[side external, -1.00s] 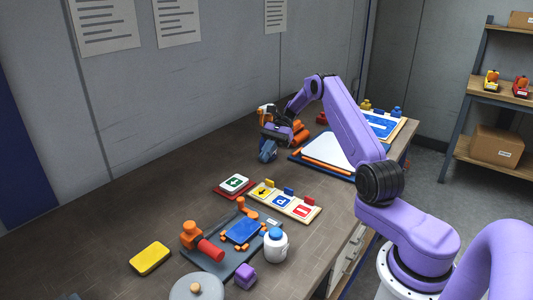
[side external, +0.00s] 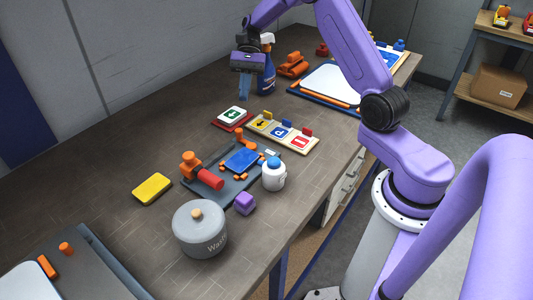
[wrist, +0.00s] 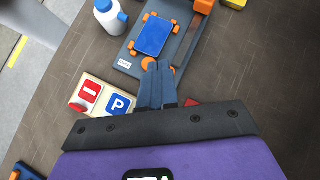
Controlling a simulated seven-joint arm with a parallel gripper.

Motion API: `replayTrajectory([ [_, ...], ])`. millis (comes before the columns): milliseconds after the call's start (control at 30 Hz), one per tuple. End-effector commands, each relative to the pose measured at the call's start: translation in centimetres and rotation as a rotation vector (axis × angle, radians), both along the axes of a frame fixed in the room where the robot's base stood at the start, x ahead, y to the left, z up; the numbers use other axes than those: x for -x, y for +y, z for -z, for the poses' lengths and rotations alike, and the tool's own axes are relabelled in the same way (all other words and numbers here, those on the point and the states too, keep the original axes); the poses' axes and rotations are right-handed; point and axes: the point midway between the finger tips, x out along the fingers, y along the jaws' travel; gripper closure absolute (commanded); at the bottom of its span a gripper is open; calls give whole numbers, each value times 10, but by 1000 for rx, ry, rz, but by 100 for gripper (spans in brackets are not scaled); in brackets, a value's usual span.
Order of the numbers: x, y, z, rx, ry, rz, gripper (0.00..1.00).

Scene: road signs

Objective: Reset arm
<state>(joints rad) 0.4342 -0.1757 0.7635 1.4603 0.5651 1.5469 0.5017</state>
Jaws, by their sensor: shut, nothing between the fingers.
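My gripper (side external: 244,95) hangs above the table in the side view, fingers pointing down, in front of and left of the spray bottle. In the wrist view its blue fingertips (wrist: 157,80) are together with nothing between them. Below, the sign rack (side external: 255,128) holds a yellow sign (side external: 262,123), a blue P sign (side external: 281,132) and a red sign (side external: 299,142). The P sign (wrist: 118,104) and red sign (wrist: 87,95) also show in the wrist view. A green sign (side external: 232,114) lies on a red base beside the rack.
A spray bottle (side external: 266,72) stands close to my gripper. Nearer are a grey fixture with a blue plate (side external: 241,160), a white bottle (side external: 273,178), a purple block (side external: 245,203), a yellow block (side external: 152,188) and a lidded waste pot (side external: 200,230). The table's left middle is bare.

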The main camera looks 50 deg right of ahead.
Motion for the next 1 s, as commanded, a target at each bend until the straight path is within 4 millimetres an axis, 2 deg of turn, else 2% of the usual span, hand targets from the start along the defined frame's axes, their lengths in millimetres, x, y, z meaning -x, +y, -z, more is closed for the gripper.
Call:
replayTrajectory([
  [33,8,14,-6,20,-28,-66,100],
  [200,40,55,-19,82,-121,-286,100],
  [500,112,103,-36,154,-308,-688,100],
  [733,173,121,-43,173,-470,-1005,100],
  [1000,243,121,-46,157,-678,-1381,100],
])
